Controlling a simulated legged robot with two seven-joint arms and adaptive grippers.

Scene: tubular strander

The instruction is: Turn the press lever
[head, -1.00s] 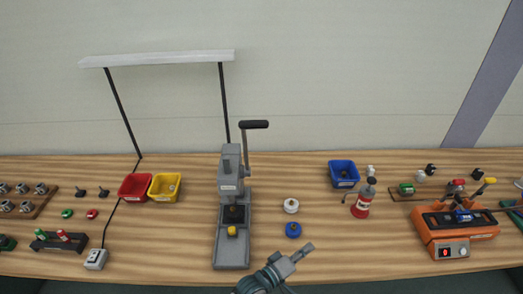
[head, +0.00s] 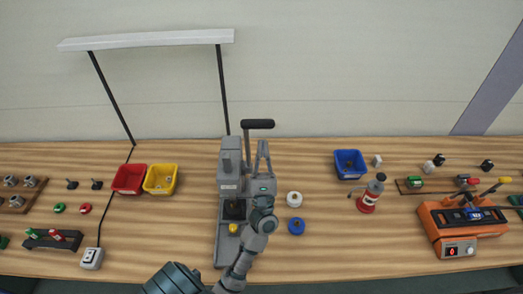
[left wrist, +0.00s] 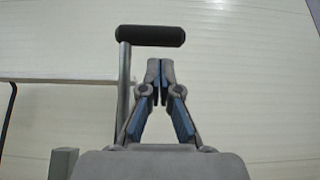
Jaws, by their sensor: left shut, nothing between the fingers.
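The press (head: 229,200) is a grey upright machine on the bench, with a yellow piece (head: 233,228) on its base. Its lever (head: 257,124) is a grey rod with a black horizontal handle at the top, pointing right. My left gripper (head: 262,145) is beside the rod, on its right and just below the handle. In the left wrist view, the black handle (left wrist: 150,36) is ahead of the fingertips (left wrist: 160,64), and the rod stands to their left. The fingertips are together with nothing between them. I cannot tell whether they touch the lever. My right gripper is not in view.
Red (head: 129,179) and yellow (head: 160,179) bins stand left of the press. A white knob (head: 294,199) and a blue knob (head: 295,226) lie to its right.

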